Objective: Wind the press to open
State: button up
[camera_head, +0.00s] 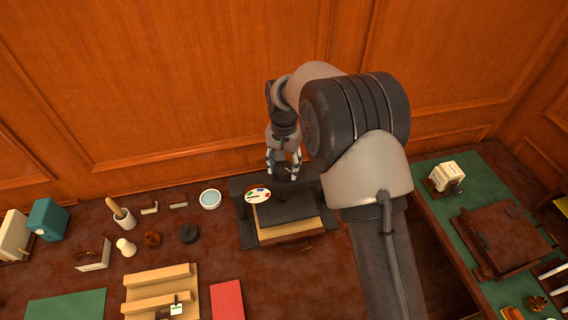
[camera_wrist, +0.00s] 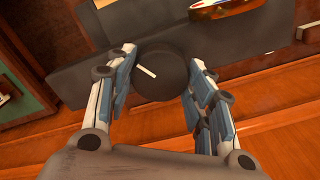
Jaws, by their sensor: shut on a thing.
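The press (camera_head: 245,225) is a dark frame on the brown tabletop near the wooden wall, with a pale block and boards in its lower part. Its dark top beam also shows in the wrist view (camera_wrist: 100,68). A round black knob (camera_wrist: 160,78) with a white line mark sits on top of the beam. My gripper (camera_head: 284,163) points down over the press from above. In the wrist view my gripper (camera_wrist: 158,88) has its blue-grey fingers on both sides of the knob, shut on it. The knob is mostly hidden by the fingers in the head view.
A green-topped table (camera_head: 440,215) stands right. The wooden wall is close behind.

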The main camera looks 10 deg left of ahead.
aim_at(284, 167)
jog(key=n, duration=1.2)
jog(key=shift+n+p, duration=0.4)
jog(key=n, duration=1.1)
jog(key=shift+n, duration=0.4)
jog(key=o, duration=1.1)
notch_tip(284, 167, up, 12)
